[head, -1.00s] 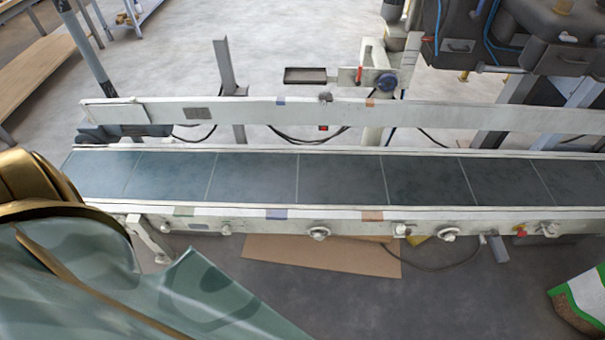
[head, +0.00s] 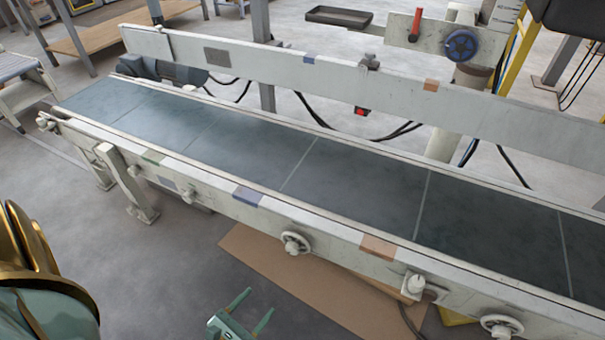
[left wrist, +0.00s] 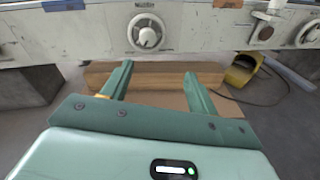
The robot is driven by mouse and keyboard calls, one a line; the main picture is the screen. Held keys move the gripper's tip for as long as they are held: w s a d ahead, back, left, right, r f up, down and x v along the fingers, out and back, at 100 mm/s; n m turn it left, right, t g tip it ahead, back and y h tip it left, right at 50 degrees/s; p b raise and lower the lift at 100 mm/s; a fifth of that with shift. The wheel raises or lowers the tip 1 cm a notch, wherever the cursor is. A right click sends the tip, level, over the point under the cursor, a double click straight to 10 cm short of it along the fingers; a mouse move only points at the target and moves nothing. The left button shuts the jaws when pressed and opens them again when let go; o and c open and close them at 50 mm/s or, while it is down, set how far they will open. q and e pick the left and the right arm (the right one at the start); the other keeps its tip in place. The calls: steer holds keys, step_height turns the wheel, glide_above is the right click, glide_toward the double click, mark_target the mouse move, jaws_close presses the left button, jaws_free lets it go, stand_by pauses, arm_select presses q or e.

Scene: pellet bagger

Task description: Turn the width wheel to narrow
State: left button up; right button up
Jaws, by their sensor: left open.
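A round grey-white handwheel (head: 295,243) sits on the near side rail of the conveyor. In the left wrist view it appears as a handwheel (left wrist: 146,32) with a small dark label above it, too small to read surely. A second handwheel (head: 502,326) is further right on the same rail. I cannot tell for certain which is the width wheel. My left gripper (head: 255,309) is open and empty, below and in front of the first handwheel and apart from it. In the left wrist view its two green fingers (left wrist: 156,78) point toward the rail, below the wheel. My right gripper is not in view.
A knob (head: 413,285) juts from the rail between the wheels. The dark belt (head: 240,140) is empty. A blue wheel (head: 461,44) is on a post behind the far guide rail (head: 260,62). Flat cardboard (head: 300,280) lies on the floor under the conveyor.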

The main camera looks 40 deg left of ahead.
arm_select(q)
step_height(320, 180, down, 2)
steer(key=n+y+b, duration=0.1)
steer(key=n, duration=0.2)
steer(key=n+b, duration=0.2)
steer(key=b, duration=0.3)
glide_toward(290, 251)
steer(key=shift+t+y, duration=0.3)
steer(key=shift+t, duration=0.1)
steer(key=w, duration=0.5)
steer(key=w+a+f, duration=0.1)
steer(key=w, duration=0.1)
steer(key=shift+w, duration=0.35)
steer(key=shift+w+r, duration=0.1)
steer(key=shift+w, duration=0.45)
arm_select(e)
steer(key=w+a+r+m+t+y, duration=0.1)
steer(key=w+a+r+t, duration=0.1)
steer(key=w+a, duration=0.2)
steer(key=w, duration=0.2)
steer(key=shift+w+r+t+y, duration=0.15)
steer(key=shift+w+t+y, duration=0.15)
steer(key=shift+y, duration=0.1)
arm_select(q)
steer(key=c, duration=1)
